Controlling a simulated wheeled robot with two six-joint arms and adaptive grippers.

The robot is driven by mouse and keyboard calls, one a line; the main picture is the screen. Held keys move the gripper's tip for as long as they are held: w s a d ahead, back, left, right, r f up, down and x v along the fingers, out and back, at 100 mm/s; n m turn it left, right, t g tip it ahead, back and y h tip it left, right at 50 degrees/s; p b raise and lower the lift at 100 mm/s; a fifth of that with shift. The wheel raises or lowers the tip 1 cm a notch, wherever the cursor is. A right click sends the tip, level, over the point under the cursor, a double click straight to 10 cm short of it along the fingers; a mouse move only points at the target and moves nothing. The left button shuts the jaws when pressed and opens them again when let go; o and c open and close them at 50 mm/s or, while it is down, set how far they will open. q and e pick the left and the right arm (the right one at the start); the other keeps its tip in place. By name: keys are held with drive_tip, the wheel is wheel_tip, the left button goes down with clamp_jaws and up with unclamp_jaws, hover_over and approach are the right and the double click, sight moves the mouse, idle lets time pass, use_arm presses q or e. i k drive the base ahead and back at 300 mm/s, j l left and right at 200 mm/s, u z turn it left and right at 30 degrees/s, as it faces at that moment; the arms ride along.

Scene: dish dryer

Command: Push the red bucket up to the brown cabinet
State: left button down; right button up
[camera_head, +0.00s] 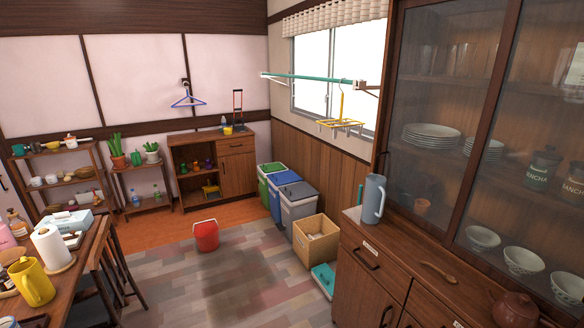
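A red bucket (207,237) with a white-topped handle stands upright on the patchwork floor, near the middle of the room. A low brown cabinet (237,172) stands against the back wall, behind the bucket, with open shelves on its left and a drawer and door on its right. A strip of floor lies between the bucket and this cabinet, so they are apart. A larger brown cupboard (378,285) with glass doors above fills the right side. Neither of my grippers shows in this view.
A table with a chair (118,265) stands at the left. Orange floor (165,225) before the low cabinet is clear.

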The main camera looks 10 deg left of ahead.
sight(206, 234)
drive_tip(key=i+j+u, duration=0.4)
drive_tip(key=i, duration=0.4)
drive_tip(key=i+u, duration=0.45)
drive_tip(key=i, duration=0.3)
drive_tip(key=i+l+u, duration=0.15)
drive_tip(key=i+u, duration=0.25)
drive_tip(key=i, duration=0.45)
